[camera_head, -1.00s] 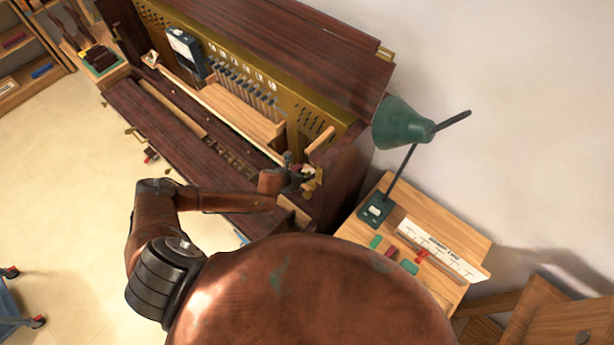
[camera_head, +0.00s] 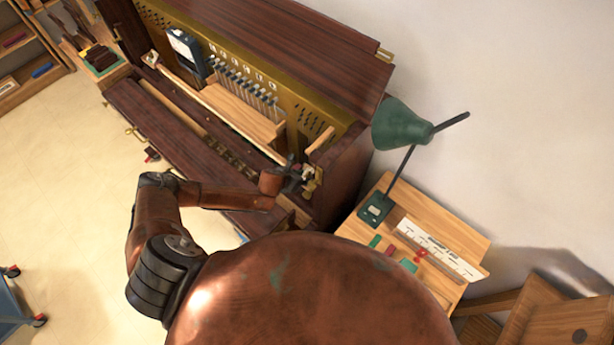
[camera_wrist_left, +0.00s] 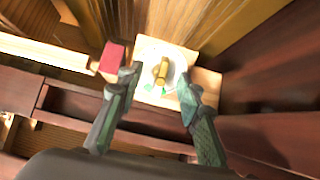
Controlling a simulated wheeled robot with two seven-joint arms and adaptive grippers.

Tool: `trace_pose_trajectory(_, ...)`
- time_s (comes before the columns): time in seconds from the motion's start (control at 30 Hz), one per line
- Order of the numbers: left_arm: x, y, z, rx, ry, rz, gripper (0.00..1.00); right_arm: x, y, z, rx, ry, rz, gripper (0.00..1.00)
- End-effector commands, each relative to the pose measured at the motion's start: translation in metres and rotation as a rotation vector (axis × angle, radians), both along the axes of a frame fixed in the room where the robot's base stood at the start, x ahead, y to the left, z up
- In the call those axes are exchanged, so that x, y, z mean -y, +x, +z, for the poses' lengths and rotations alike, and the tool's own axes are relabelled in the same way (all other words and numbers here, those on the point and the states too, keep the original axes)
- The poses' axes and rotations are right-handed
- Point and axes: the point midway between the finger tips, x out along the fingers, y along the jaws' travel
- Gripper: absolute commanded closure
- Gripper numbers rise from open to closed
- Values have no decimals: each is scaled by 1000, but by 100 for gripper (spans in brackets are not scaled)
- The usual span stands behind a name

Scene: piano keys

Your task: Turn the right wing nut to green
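The brass wing nut (camera_wrist_left: 162,71) sits on a white round dial with green marks (camera_wrist_left: 153,88), on a pale wooden block at the piano's right end. My left gripper (camera_wrist_left: 158,86) is open, with one fingertip on each side of the wing nut and a gap to each. The wing's long side runs roughly up and down in the left wrist view. In the head view my left gripper (camera_head: 294,178) is at the right end of the keybed, and the nut is too small to make out. My right gripper is not in view.
A red block (camera_wrist_left: 112,57) lies just left of the dial. The dark piano side wall (camera_head: 345,170) stands close to the right. A wooden side table (camera_head: 460,243) holds a green lamp (camera_head: 400,125) and small coloured pieces. A meter (camera_head: 186,50) is on the piano's back panel.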

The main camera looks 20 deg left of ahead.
Motion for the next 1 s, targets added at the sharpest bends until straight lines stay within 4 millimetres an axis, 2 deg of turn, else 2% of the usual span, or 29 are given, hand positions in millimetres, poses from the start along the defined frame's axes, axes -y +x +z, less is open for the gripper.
trace_pose_trajectory(0.23, 0, -1, 2, 0, 0, 0, 67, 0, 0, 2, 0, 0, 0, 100)
trace_pose_trajectory(1.0, -10, -27, 36, 0, 0, 0, 67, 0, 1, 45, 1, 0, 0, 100)
